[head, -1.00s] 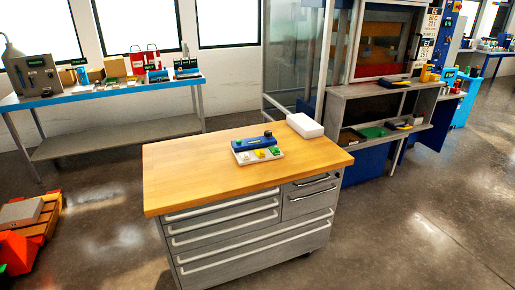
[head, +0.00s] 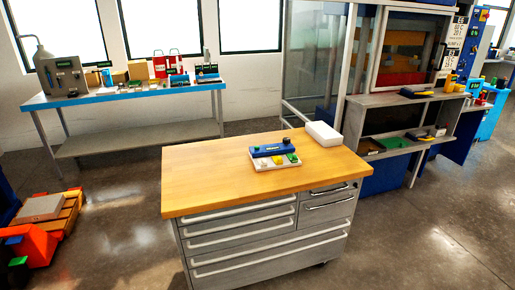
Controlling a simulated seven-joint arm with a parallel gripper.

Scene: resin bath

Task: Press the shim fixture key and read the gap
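A small blue device (head: 268,150) with a dark knob (head: 286,141) at its right end stands on the wooden top (head: 210,180) of a grey drawer cabinet. Along its front is a pale strip (head: 263,164) with a yellow key (head: 277,160) and a green key (head: 292,158). It may be the shim fixture, but its label is too small to read. No gap reading can be made out. My gripper is not in view.
A white box (head: 323,134) lies at the cabinet top's back right corner; the top's left part is bare. A blue-edged bench (head: 130,95) with instruments stands at the back left. Orange bins (head: 38,240) are at the lower left. A grey machine (head: 400,98) with shelves stands behind right.

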